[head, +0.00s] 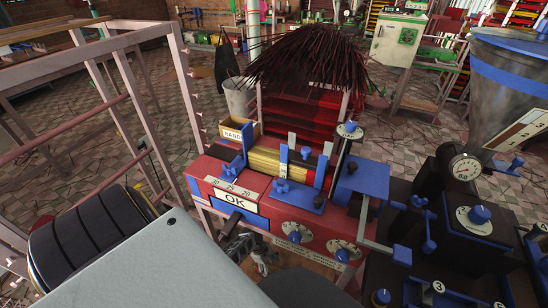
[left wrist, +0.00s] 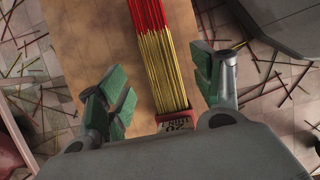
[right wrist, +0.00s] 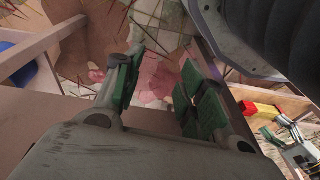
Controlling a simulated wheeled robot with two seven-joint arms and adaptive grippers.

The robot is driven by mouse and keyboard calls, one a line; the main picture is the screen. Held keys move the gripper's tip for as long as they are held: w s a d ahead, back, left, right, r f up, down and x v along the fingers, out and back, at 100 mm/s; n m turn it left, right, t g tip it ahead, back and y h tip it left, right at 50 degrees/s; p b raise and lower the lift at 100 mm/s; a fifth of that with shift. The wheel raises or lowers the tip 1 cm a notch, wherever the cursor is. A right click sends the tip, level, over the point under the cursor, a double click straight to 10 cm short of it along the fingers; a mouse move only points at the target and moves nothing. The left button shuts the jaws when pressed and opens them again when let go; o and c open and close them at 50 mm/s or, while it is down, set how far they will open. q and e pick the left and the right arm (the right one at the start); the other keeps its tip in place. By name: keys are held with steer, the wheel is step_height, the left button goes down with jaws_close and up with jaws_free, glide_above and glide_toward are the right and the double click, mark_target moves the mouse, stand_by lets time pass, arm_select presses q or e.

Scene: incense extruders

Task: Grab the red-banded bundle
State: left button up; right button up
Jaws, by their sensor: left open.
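A bundle of yellow sticks with red upper lengths (left wrist: 165,60) lies on a tan board (left wrist: 110,35) in the left wrist view. A red piece with a printed label (left wrist: 178,122) crosses its near end. My left gripper (left wrist: 163,100) is open, with green-padded fingers on either side of the bundle's near end and gaps to both sides. In the head view my left gripper (head: 258,250) is below the front of the red machine, and the bundle is not clear there. My right gripper (right wrist: 158,85) is open and empty in the right wrist view.
The red machine (head: 225,178) with an OK plate and dials stands just beyond the left gripper. A black machine (head: 462,255) with a grey hopper (head: 510,75) is at right. A pink metal frame (head: 185,75) stands at left. Loose sticks litter the tiled floor (left wrist: 285,70).

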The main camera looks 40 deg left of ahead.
mark_target(274, 271)
arm_select(q)
steer(key=shift+d+f, duration=0.1)
steer(key=shift+f, duration=0.1)
steer(key=shift+d+f+b, duration=0.15)
steer(key=shift+f+b, duration=0.45)
steer(key=shift+b+x, duration=1.05)
steer(key=shift+x, duration=0.5)
steer(key=shift+f, duration=0.25)
arm_select(e)
step_height(274, 271, up, 7)
steer(key=a, duration=0.1)
steer(key=shift+w+a+t+y, duration=0.3)
steer(key=shift+w, duration=0.15)
arm_select(q)
steer(key=c, duration=1.2)
steer(key=shift+r, duration=0.1)
steer(key=shift+c, duration=0.2)
steer(key=shift+r, duration=0.2)
